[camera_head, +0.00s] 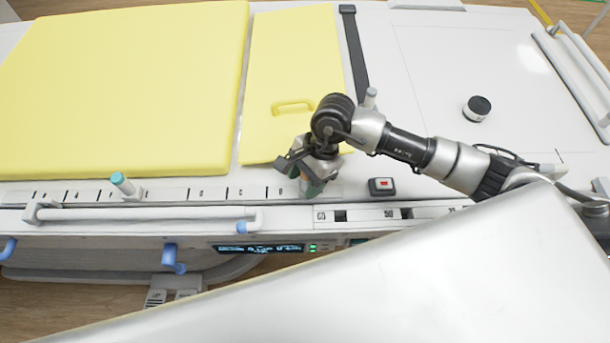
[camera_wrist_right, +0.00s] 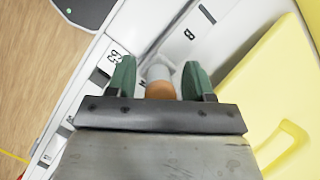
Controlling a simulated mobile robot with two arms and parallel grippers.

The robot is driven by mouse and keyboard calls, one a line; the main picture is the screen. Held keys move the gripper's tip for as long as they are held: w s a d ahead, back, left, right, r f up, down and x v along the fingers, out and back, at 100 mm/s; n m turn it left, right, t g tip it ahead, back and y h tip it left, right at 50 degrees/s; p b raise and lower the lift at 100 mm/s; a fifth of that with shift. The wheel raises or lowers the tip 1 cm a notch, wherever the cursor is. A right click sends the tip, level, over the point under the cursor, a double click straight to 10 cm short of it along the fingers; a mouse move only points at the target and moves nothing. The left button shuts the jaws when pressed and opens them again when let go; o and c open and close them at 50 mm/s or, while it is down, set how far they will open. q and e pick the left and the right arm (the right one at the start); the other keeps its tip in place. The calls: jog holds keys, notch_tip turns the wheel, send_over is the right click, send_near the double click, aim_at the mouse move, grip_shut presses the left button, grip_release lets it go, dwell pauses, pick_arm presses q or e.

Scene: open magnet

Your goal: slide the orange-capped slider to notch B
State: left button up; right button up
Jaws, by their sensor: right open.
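The orange-capped slider (camera_wrist_right: 160,88) shows in the right wrist view as a pale post with an orange top. It stands between the two green fingers of my right gripper (camera_wrist_right: 160,76), with small gaps seen at both sides. The letter B (camera_wrist_right: 190,34) is on the white rail beyond the slider. In the head view my right gripper (camera_head: 312,186) is low over the right part of the lettered rail (camera_head: 215,193). My left gripper is out of view.
A teal-capped slider (camera_head: 122,183) stands on the left part of the rail. A yellow pad (camera_head: 120,85) and a yellow board with a handle (camera_head: 293,106) lie behind it. A white handrail (camera_head: 150,213) runs in front.

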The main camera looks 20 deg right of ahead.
jog(key=shift+c, duration=1.3)
grip_shut()
jog(key=shift+w+a+f+b, duration=0.1)
jog(key=shift+w+a+b, duration=0.05)
jog(key=shift+a+b, duration=0.2)
jog(key=a+b, duration=0.1)
jog(key=a, duration=0.1)
jog(key=w+a+b, duration=0.1)
jog(key=a+b, duration=0.1)
jog(key=a, duration=0.1)
jog(key=w+a+b, duration=0.1)
jog(key=a, duration=0.2)
jog(key=shift+w, duration=0.15)
jog(key=shift+a, duration=0.1)
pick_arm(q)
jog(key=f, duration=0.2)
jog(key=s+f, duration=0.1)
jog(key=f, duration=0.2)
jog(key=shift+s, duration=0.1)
pick_arm(e)
jog(key=shift+d, duration=0.25)
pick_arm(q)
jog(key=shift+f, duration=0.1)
pick_arm(e)
jog(key=shift+o, duration=1.3)
grip_release()
jog(key=shift+a, duration=0.1)
